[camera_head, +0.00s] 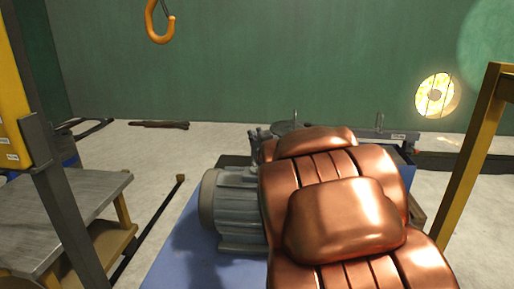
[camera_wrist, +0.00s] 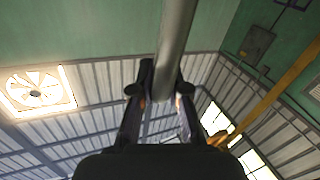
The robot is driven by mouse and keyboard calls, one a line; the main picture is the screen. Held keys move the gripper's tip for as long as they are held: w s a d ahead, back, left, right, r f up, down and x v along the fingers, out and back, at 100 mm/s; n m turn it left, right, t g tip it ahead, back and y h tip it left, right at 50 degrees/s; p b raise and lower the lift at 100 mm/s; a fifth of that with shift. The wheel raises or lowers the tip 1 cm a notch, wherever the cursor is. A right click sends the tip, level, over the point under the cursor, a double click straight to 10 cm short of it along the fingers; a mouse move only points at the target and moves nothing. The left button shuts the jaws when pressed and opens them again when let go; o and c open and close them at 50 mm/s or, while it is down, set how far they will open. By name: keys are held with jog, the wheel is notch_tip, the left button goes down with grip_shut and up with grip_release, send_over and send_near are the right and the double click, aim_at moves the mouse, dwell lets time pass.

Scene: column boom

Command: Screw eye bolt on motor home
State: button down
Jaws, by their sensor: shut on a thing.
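My gripper (camera_wrist: 160,95) is in the wrist view, its two dark fingers closed on a smooth grey rod (camera_wrist: 174,40). The rod runs up out of the top of that view; its ends are hidden, so I cannot tell whether it is the eye bolt's shank. In the head view, a grey ribbed motor (camera_head: 238,212) lies on a blue surface (camera_head: 185,255), left of my copper-coloured arm. The arm covers the motor's right side. I cannot make out my gripper clearly in the head view, and no eye bolt ring shows.
An orange hook (camera_head: 160,22) hangs at the upper left of the head view. A metal-topped bench (camera_head: 65,215) stands at the left, and a yellow post (camera_head: 478,160) at the right. A lit fan (camera_head: 437,95) is on the green back wall.

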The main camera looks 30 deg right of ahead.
jog(key=shift+a+f+m+g+h+b, duration=0.15)
jog(key=shift+m+g+h+b, duration=0.6)
jog(key=shift+h+b, duration=0.75)
jog(key=shift+r+m+g+h+b, duration=0.2)
jog(key=shift+m+g+h+b, duration=0.25)
jog(key=shift+m+h+b, duration=0.65)
jog(key=shift+r+m+g+h+b, duration=0.15)
jog(key=shift+m+g+h+b, duration=0.5)
jog(key=shift+b, duration=0.25)
jog(key=c, duration=1.2)
grip_release()
jog(key=shift+v, duration=3.7)
